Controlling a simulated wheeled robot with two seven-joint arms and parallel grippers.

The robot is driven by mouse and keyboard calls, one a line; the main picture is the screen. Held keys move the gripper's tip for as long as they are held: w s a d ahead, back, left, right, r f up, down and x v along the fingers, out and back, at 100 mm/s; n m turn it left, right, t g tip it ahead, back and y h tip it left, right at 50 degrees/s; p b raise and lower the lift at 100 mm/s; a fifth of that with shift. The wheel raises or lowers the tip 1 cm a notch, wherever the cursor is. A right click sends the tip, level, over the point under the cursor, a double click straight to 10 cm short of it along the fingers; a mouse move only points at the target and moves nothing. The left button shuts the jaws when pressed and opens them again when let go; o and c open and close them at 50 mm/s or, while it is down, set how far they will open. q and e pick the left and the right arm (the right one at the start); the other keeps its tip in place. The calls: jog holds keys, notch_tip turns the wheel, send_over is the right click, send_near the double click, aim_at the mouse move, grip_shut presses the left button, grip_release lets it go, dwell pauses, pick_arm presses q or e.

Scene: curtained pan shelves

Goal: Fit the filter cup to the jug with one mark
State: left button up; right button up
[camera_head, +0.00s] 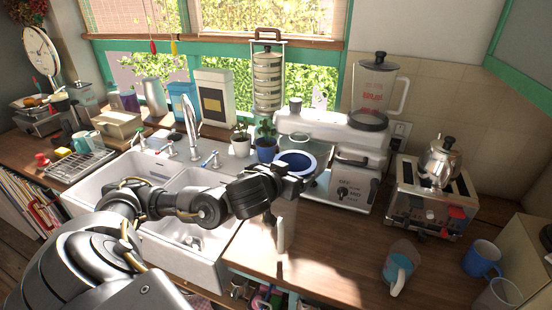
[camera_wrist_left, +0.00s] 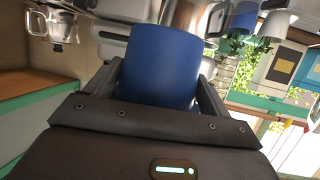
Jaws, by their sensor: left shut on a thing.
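My left gripper (camera_head: 290,175) reaches in over the right sink edge and is shut on a blue cup with a pale inside (camera_head: 308,171), the likely filter cup. In the left wrist view the blue cup (camera_wrist_left: 160,65) sits between the fingers (camera_wrist_left: 158,92). Another vessel with a white handle (camera_head: 281,235) stands below the gripper, partly hidden by my arm. I cannot make out marks on either. My right gripper is not in view.
A blue mug (camera_head: 481,259) and a clear glass (camera_head: 498,296) stand at the far right. A toaster (camera_head: 425,203) with a metal kettle (camera_head: 440,162) and a white appliance (camera_head: 342,190) stand behind. A double sink (camera_head: 150,170) is at left. The counter's front middle (camera_head: 335,260) is clear.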

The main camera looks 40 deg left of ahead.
pick_arm(q)
jog(key=shift+n+y, duration=0.3)
jog(key=shift+y, duration=0.1)
jog(key=shift+s+a+r+p, duration=0.2)
jog(key=shift+s+a+p, duration=0.15)
jog(key=shift+a, duration=0.25)
jog(key=shift+s+a+r+p, duration=0.25)
jog(key=shift+s+a, duration=0.05)
jog(key=shift+a, duration=0.25)
jog(key=shift+s+a+r+p, duration=0.2)
jog(key=shift+s+a+p, duration=0.15)
jog(key=shift+a, duration=0.25)
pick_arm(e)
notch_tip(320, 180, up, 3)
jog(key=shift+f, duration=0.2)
pick_arm(q)
jog(key=shift+s, duration=0.1)
notch_tip(320, 180, down, 5)
jog(key=b, duration=0.4)
jog(key=shift+r+b, duration=0.15)
jog(key=shift+b, duration=0.15)
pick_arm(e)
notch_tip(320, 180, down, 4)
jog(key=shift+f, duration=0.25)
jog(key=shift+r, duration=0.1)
